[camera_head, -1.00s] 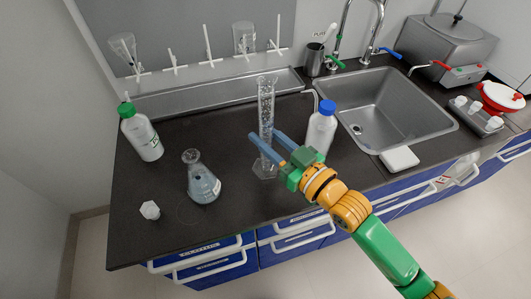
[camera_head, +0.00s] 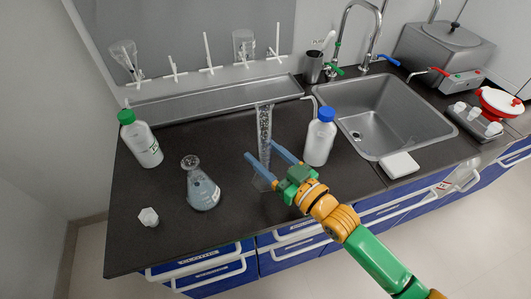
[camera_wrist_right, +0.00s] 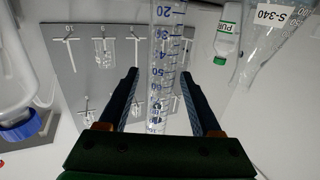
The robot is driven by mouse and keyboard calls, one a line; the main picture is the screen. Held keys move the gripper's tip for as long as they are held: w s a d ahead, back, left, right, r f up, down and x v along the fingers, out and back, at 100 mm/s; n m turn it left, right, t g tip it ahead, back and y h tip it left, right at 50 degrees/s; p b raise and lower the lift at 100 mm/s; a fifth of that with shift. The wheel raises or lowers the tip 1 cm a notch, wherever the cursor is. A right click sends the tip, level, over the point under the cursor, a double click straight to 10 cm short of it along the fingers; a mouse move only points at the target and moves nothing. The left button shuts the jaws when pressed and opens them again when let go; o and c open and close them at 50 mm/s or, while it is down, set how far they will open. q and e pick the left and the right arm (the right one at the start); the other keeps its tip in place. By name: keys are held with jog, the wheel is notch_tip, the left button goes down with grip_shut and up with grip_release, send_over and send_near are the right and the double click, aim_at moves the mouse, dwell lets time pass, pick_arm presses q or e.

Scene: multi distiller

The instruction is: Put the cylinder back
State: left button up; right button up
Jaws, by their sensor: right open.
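The cylinder (camera_head: 265,128) is a tall clear graduated glass tube with a foot. It looks upright on the dark counter in the head view, its foot partly hidden by my right gripper. My right gripper (camera_head: 260,149) is open, with one blue finger on each side of the tube. In the right wrist view the cylinder (camera_wrist_right: 165,55) with its blue scale passes between the spread fingers (camera_wrist_right: 158,74), with gaps showing on both sides. My left gripper is out of view.
A blue-capped bottle (camera_head: 320,140) stands close right of the cylinder. A conical flask (camera_head: 202,190), a green-capped bottle (camera_head: 142,142) and a small white piece (camera_head: 149,217) are left. Behind is a wall pegboard (camera_head: 190,40) with hanging glassware. The sink (camera_head: 385,110) lies right.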

jog(key=shift+r, duration=0.3)
jog(key=b+v, duration=0.1)
jog(key=v, duration=1.1)
jog(key=shift+d+f, duration=0.1)
jog(key=shift+f, duration=0.1)
